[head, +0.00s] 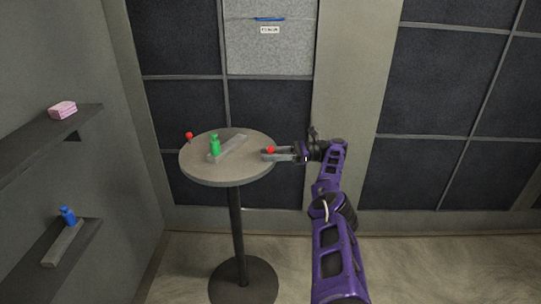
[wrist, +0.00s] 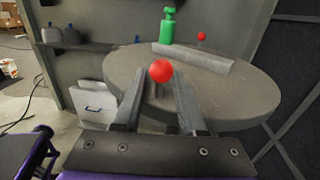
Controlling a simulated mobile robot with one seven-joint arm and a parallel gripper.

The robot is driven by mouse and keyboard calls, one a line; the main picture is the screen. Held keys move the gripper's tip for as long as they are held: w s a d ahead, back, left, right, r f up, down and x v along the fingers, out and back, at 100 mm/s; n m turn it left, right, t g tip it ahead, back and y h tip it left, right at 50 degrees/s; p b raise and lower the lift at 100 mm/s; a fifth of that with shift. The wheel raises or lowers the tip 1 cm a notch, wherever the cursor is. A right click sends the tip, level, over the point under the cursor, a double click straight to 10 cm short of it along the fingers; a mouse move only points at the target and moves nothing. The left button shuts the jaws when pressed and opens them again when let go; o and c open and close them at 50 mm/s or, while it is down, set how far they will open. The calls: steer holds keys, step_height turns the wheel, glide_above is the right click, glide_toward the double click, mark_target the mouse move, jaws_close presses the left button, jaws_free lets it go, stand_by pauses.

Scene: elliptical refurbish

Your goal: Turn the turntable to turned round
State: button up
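The turntable (head: 255,165) is a round grey-brown top on a dark post; it also shows in the wrist view (wrist: 225,105). Two red ball knobs stand at its rim. The near-right knob (head: 270,150) is between the fingertips of my gripper (head: 279,154); it also shows in the wrist view (wrist: 162,71). The fingers look apart, with the knob's stem partly hidden between them; I cannot tell whether either finger touches it. The other knob (head: 189,135) is at the far left rim; it also shows in the wrist view (wrist: 201,36).
A green bottle (head: 215,147) stands by a low grey bar (head: 228,148) on the turntable. Wall shelves at left hold a pink stack (head: 63,110) and a blue bottle (head: 68,215). A panelled wall (head: 270,100) is close behind. The floor at right is clear.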

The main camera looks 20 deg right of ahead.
step_height(320, 180, up, 10)
steer(key=p, duration=0.9)
